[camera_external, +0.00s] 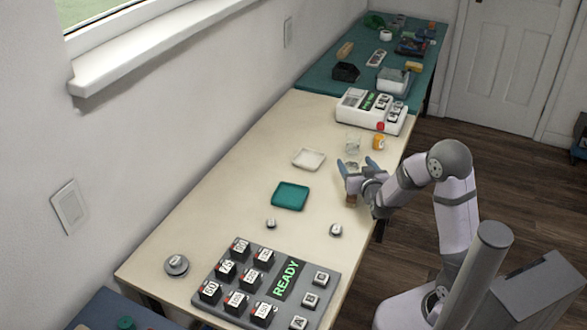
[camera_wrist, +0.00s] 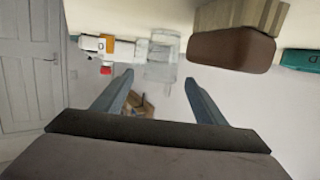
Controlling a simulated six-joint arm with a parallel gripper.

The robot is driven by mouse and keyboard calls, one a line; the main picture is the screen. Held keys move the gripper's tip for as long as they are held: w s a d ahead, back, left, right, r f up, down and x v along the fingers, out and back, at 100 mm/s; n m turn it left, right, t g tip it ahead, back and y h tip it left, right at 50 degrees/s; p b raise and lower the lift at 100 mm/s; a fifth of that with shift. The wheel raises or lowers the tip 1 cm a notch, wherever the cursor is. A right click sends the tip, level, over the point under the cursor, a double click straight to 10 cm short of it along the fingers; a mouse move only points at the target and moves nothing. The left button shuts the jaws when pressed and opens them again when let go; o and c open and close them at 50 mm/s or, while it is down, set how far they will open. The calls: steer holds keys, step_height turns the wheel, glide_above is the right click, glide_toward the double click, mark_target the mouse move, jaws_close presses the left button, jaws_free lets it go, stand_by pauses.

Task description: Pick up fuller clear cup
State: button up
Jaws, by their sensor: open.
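A clear cup (camera_external: 353,143) stands on the cream table just beyond my gripper (camera_external: 357,167). Another small clear shape, perhaps a second cup, shows near the fingers in the external view, partly hidden by them. In the wrist view, clear cup shapes (camera_wrist: 161,55) lie just past my fingertips (camera_wrist: 160,80), overlapping, and their fill levels cannot be told. My gripper is open, its blue fingers apart with nothing held between them. It is low over the table's right side.
A brown block (camera_wrist: 232,50) sits right of the cups in the wrist view. An orange jar (camera_external: 378,142) and a white device (camera_external: 372,110) with a red button stand beyond. A white tray (camera_external: 309,159) and teal tray (camera_external: 290,196) lie to the left.

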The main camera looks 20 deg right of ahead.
mark_target(350, 155)
steer(key=shift+x, duration=1.7)
steer(key=shift+c, duration=0.2)
steer(key=c, duration=1.1)
steer(key=shift+r, duration=0.2)
step_height(350, 155, up, 10)
steer(key=p, duration=0.1)
steer(key=shift+f+p, duration=0.25)
steer(key=shift+p, duration=0.15)
